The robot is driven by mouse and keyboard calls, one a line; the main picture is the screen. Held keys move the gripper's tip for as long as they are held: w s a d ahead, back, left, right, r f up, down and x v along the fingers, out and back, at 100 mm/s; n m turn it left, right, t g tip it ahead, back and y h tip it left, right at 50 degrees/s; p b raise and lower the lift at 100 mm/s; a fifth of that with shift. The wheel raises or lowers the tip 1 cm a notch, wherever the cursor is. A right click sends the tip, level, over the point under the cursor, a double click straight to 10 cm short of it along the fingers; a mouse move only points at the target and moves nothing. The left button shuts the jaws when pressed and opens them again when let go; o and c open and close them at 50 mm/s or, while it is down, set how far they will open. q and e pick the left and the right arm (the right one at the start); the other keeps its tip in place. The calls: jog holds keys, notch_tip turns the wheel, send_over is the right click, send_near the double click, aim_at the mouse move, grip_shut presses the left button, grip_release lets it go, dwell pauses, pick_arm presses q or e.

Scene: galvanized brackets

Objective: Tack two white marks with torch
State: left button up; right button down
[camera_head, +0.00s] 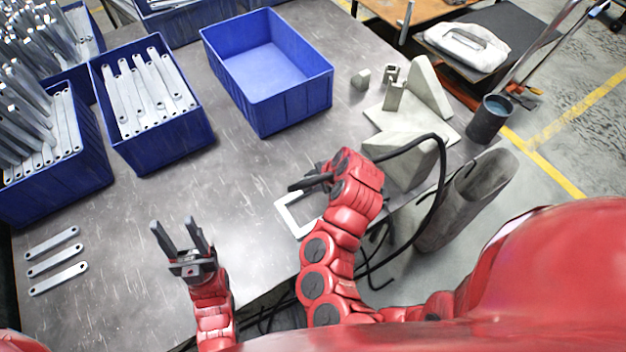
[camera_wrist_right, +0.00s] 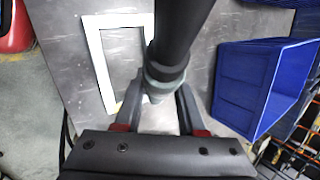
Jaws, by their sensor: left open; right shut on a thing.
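A white rectangular outline (camera_head: 281,212) marks the grey table under my right arm, and part of it is hidden by that arm. It also shows in the right wrist view (camera_wrist_right: 97,62). My right gripper (camera_head: 322,182) is shut on the dark torch (camera_head: 298,186), above the far side of the outline. In the right wrist view the torch (camera_wrist_right: 182,28) stands between the fingers (camera_wrist_right: 158,103). A black hose (camera_head: 440,150) loops to the right of this gripper. My left gripper (camera_head: 174,236) is open and empty above the table. I cannot make out two separate white marks.
An empty blue bin (camera_head: 220,68) stands at the back. A blue bin (camera_head: 202,135) of galvanized brackets stands left of it. Several loose brackets (camera_head: 55,260) lie at the left. Grey metal pieces (camera_head: 448,132) and a dark cup (camera_head: 486,122) are at the right. The middle table is clear.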

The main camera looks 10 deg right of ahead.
jog(key=shift+f+b, duration=0.35)
jog(key=shift+f, duration=0.1)
dwell(2.2)
jog(key=shift+r+p, duration=0.5)
jog(key=shift+r, duration=0.15)
notch_tip(320, 180, up, 5)
jog(key=p, duration=0.3)
jog(key=shift+f, duration=0.1)
